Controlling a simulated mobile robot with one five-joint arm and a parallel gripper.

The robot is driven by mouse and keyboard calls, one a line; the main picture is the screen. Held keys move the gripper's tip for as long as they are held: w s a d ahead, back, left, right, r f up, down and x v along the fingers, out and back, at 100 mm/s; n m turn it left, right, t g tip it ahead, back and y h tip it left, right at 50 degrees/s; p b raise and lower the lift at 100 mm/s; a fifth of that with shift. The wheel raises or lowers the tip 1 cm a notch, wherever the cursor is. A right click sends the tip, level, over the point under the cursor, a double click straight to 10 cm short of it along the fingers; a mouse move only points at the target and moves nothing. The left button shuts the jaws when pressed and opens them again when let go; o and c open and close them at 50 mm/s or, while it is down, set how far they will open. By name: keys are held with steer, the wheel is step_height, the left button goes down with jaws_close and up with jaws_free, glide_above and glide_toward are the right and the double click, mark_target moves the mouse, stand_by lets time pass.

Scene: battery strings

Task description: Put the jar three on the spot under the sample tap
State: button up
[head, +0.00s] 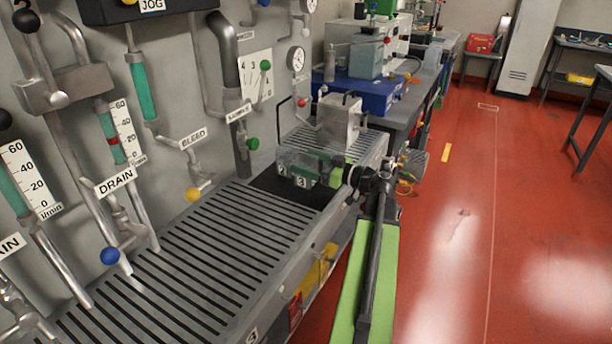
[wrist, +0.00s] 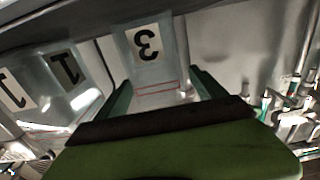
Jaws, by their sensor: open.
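A pipe with a small label (head: 238,112) and a green knob (head: 253,143) may be the sample tap. The spot under it is unclear.
A grey metal box (head: 340,118) stands behind the jars. Pipes, the DRAIN label (head: 115,182) and a yellow knob (head: 193,194) line the wall at left. The slatted grate (head: 190,265) in front is clear. Other labelled jars (wrist: 65,68) sit left in the wrist view.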

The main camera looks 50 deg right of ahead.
steer(key=shift+w+a, duration=0.1)
steer(key=shift+w, duration=0.2)
steer(key=shift+s, duration=0.1)
steer(key=c, duration=1.6)
step_height(320, 180, up, 18)
steer(key=p, duration=1.7)
steer(key=shift+f, duration=0.25)
